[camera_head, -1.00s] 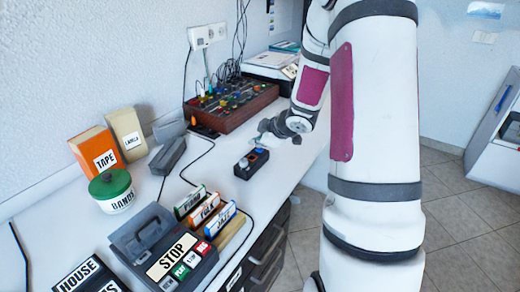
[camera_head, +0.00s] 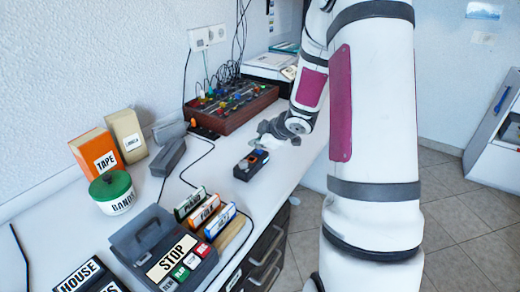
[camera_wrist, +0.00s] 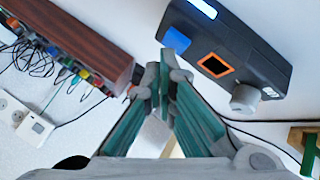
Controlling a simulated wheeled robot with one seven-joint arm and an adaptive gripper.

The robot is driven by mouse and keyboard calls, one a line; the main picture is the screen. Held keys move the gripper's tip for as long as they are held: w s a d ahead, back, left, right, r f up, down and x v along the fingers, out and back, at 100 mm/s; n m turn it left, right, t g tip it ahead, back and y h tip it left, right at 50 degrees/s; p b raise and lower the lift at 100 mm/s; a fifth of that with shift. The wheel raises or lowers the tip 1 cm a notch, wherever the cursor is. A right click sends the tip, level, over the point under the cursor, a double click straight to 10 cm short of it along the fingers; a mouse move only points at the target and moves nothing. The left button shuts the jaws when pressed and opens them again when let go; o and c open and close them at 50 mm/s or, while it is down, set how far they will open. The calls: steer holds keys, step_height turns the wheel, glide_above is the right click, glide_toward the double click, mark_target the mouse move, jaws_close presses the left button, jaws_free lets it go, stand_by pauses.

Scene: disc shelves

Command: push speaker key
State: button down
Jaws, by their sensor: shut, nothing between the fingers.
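A small black box (camera_head: 243,170) lies on the white desk; it also shows in the wrist view (camera_wrist: 262,62). On its face in the wrist view are a blue key (camera_wrist: 177,40), an orange-framed dark square (camera_wrist: 215,66), a grey knob (camera_wrist: 243,98) and a pale lit strip (camera_wrist: 203,8). I cannot read which one is the speaker key. My gripper (camera_wrist: 165,68) is shut and empty. Its tips appear just below the blue key in the wrist view; contact cannot be told. In the head view my gripper (camera_head: 275,130) is above the desk behind the box.
A wood-sided mixer box (camera_head: 232,112) with cables stands behind. A grey block (camera_head: 168,157), an orange TAPE box (camera_head: 98,150), a green-lidded tub (camera_head: 112,190), several labelled cartridges (camera_head: 205,211) and a STOP deck (camera_head: 165,245) crowd the left and front. A cable runs across the desk.

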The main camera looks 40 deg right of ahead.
mark_target(258, 152)
steer(key=shift+r+p, duration=0.4)
steer(key=shift+r, duration=0.05)
steer(key=shift+r, duration=0.1)
step_height(258, 152, up, 6)
steer(key=p, duration=0.6)
steer(key=shift+p, duration=0.3)
